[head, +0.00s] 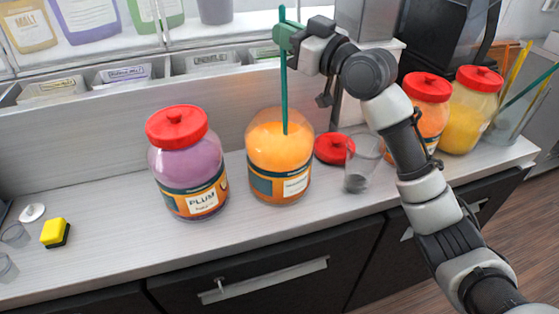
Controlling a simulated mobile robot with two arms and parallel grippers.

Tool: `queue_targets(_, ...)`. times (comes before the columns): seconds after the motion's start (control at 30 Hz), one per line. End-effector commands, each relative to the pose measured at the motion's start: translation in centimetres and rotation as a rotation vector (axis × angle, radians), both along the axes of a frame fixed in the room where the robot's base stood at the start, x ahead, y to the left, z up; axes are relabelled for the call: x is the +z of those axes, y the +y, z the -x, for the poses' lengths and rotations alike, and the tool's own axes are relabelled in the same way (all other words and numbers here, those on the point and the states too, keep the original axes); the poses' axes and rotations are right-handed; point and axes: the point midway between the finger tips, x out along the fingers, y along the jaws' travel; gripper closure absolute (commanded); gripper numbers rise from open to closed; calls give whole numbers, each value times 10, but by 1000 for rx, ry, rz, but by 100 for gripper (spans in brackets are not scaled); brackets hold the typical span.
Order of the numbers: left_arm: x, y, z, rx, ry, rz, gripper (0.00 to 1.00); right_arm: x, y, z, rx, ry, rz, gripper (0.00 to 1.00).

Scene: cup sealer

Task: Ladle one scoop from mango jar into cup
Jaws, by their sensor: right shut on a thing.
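The open jar of orange contents (262,152), which fits the mango jar, stands on the counter; its label is too small to read. My right gripper (287,40) is above this jar, shut on the upper part of a green ladle (284,90). The ladle is nearly upright, and its lower end goes down into the orange contents, where its bowl is hidden. A clear cup (360,172) stands to the right of the jar, below my right arm, and is partly hard to see. My left gripper is out of view.
A red lid (331,149) lies between jar and cup. A closed plum jar (187,168) stands left of the open jar. Two more red-lidded jars (428,86) (473,108) and a clear container of sticks (510,112) stand right. A yellow sponge (54,231) lies left. The counter's front strip is clear.

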Motion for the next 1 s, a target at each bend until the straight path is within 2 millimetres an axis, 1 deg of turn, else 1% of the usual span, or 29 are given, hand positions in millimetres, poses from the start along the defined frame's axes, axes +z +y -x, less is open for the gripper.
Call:
queue_targets(0.03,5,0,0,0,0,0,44,7,0,0,0,-1,0,100)
queue_targets(0.1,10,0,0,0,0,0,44,12,0,0,0,-1,0,100)
queue_targets(1.0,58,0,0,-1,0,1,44,75,0,0,0,-1,1,100)
